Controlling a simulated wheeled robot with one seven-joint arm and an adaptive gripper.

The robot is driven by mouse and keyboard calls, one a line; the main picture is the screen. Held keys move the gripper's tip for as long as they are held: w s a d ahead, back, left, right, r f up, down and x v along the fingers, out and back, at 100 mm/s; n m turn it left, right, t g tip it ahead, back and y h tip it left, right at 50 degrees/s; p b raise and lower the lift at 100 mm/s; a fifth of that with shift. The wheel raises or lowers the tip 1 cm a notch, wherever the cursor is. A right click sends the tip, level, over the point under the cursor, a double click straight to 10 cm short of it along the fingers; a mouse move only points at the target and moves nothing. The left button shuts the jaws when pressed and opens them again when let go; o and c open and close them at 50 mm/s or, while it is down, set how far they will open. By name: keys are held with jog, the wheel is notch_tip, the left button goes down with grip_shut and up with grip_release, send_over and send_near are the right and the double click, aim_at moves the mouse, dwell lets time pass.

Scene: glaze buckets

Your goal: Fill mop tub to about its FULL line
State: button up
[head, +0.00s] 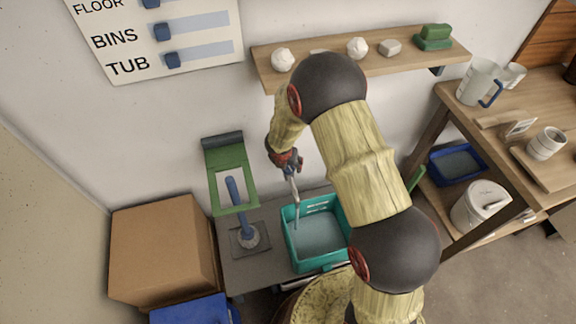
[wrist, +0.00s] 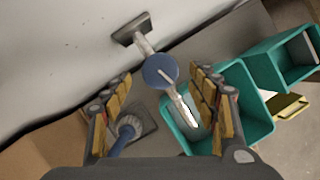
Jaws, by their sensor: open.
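The teal mop tub (head: 290,245) stands on a grey stand below my arm, and its near part shows in the wrist view (wrist: 262,128). A grey-blue surface that looks like water shows inside it; no FULL line is readable. A tap with a round blue handle (wrist: 160,71) sticks out from the wall in the wrist view. Its spout reaches toward the tub, with a bright white strip at its end; I cannot tell whether this is running water. My gripper (wrist: 161,80) is open, a finger on each side of the handle; contact is unclear. In the head view my gripper (head: 286,162) is above the tub.
A blue-handled brush or plunger (head: 235,194) stands left of the tub, by a green frame (head: 226,155). A cardboard box (head: 160,250) is farther left. A wall shelf (head: 400,62) is above; a wooden table with a pitcher (head: 478,82) is right.

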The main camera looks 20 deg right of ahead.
jog(key=v, duration=0.8)
jog(key=shift+s+r, duration=0.15)
jog(key=shift+r, duration=0.2)
jog(key=shift+a, duration=0.1)
